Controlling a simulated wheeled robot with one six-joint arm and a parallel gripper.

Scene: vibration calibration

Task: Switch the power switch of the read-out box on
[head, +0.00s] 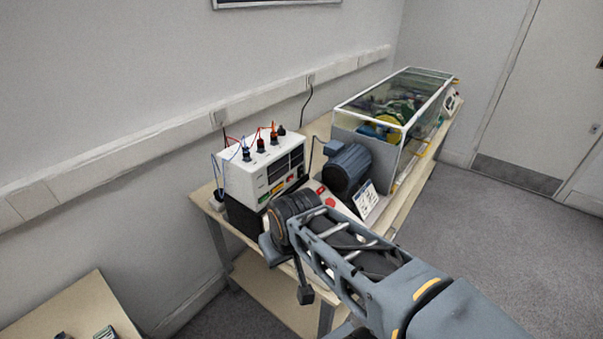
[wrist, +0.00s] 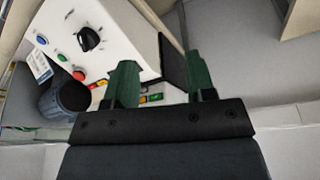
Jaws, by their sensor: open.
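The read-out box (head: 235,178) is a white case with dark displays and small coloured parts low on its front, standing at the near end of the bench in the head view. In the wrist view my gripper (wrist: 163,78) is open, its two green fingers apart with nothing held. A small green lit part (wrist: 155,97) and a yellow one show low between the fingers, near the left finger. I cannot tell for sure which of them is the power switch, or its position. In the head view my arm hides the fingers.
A dark motor (head: 347,170) stands right of the box, before a glass-covered rig (head: 405,100). Leads and posts rise from the box top. A white panel (wrist: 105,30) with a black knob (wrist: 88,39) and coloured buttons lies left of the fingers. Floor (head: 470,250) is clear at the right.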

